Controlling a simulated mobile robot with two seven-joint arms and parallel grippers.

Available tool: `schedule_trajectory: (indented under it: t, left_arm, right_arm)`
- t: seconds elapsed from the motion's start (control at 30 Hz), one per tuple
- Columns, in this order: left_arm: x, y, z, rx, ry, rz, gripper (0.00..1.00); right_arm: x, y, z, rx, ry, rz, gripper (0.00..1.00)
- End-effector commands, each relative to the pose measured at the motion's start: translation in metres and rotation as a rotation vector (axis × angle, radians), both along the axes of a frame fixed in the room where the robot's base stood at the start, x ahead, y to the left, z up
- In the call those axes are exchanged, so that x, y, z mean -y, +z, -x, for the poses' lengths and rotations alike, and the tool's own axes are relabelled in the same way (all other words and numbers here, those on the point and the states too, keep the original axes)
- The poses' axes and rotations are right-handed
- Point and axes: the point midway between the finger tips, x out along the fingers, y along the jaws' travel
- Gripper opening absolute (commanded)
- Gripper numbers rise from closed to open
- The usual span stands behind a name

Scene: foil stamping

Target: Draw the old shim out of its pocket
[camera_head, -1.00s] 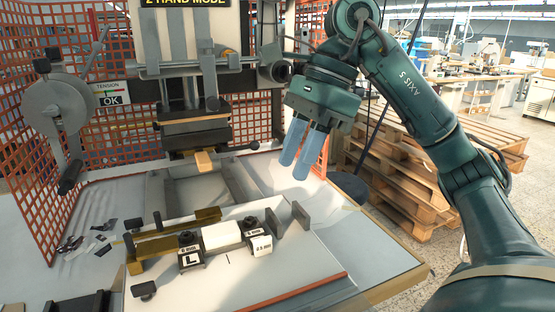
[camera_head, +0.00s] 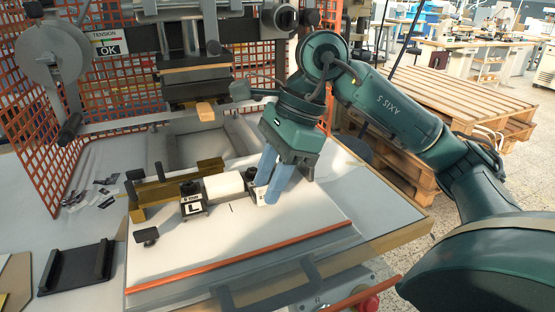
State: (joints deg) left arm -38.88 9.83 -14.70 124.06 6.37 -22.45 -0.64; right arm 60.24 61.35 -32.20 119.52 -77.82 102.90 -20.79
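My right gripper (camera_head: 265,194) points down at the right block (camera_head: 254,195), a small white-faced block with a dark knob, its 0.5 mm label now mostly covered. The two blue fingers are apart and overlap the block's right side; I cannot tell whether they touch it. A matching block (camera_head: 194,208) marked L stands to the left. A pale bar (camera_head: 223,187) lies between the two blocks. No shim or pocket can be picked out clearly; the fingers hide the area right of the bar. My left gripper is not in view.
A brass angle bar (camera_head: 165,197) lies behind the L block. A red-brown strip (camera_head: 235,257) runs along the front of the white plate (camera_head: 300,225). The stamping press (camera_head: 195,85) stands behind. A black tray (camera_head: 77,268) lies at front left.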

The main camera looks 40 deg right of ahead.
Motion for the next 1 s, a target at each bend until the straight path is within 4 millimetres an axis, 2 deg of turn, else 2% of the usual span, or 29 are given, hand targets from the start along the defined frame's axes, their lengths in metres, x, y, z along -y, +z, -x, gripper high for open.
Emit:
schedule_trajectory:
  t: [0.3, 0.7, 1.0]
  left_arm:
    - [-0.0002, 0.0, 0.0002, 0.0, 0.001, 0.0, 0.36]
    - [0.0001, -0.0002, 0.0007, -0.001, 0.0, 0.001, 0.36]
    - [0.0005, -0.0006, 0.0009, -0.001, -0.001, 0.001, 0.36]
  right_arm:
    - [-0.0012, -0.0021, -0.0002, 0.001, 0.001, -0.001, 0.33]
    - [-0.0011, -0.0019, -0.0003, 0.001, 0.001, -0.001, 0.0]
    - [-0.0013, -0.0019, 0.0005, 0.002, 0.001, -0.001, 0.0]
